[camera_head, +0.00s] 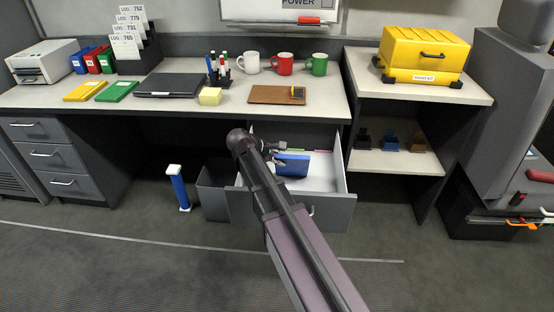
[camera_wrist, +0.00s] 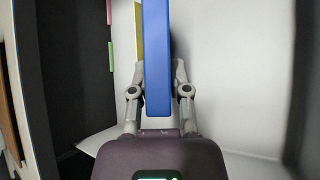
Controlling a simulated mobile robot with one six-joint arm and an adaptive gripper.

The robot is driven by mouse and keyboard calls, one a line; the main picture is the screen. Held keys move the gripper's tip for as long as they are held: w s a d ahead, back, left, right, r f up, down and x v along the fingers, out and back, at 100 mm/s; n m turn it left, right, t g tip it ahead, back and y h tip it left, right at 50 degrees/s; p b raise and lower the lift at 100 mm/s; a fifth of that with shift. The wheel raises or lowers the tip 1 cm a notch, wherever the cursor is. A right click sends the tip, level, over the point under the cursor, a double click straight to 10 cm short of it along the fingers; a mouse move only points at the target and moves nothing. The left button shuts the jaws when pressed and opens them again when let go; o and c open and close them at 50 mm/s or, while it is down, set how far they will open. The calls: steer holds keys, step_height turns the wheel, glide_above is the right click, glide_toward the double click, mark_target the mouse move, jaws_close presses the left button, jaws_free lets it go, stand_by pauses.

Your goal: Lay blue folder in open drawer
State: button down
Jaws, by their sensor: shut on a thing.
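The blue folder (camera_head: 292,165) is in or just above the open drawer (camera_head: 335,207) under the desk in the head view. My gripper (camera_head: 277,157) is at the folder's left end, partly hidden by my arm. In the wrist view the blue folder (camera_wrist: 157,60) stands on edge between the two fingers of my gripper (camera_wrist: 158,90), which is shut on it. The drawer's white floor (camera_wrist: 235,70) lies around it. I cannot tell whether the folder touches the floor. A yellow strip (camera_wrist: 138,35) shows just left of the folder.
Pink (camera_wrist: 110,12) and green tabs (camera_wrist: 111,56) show at the drawer's dark side in the wrist view. A grey bin (camera_head: 212,190) and a blue-and-white post (camera_head: 178,188) stand left of the drawer. The drawer's right part is clear. A shelf unit (camera_head: 400,160) stands right.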

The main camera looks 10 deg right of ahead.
steer(key=shift+s+a+f+m+t+h+b, duration=0.25)
steer(key=shift+s+f+t+b, duration=0.25)
steer(key=shift+s+b, duration=0.3)
steer(key=shift+s+a+f+m+t+h+b, duration=0.25)
steer(key=shift+s+f+t+b, duration=0.2)
steer(key=shift+s+b, duration=0.35)
steer(key=shift+w, duration=0.1)
steer(key=c, duration=0.5)
jaws_free()
steer(key=shift+s, duration=0.2)
steer(key=shift+r, duration=0.1)
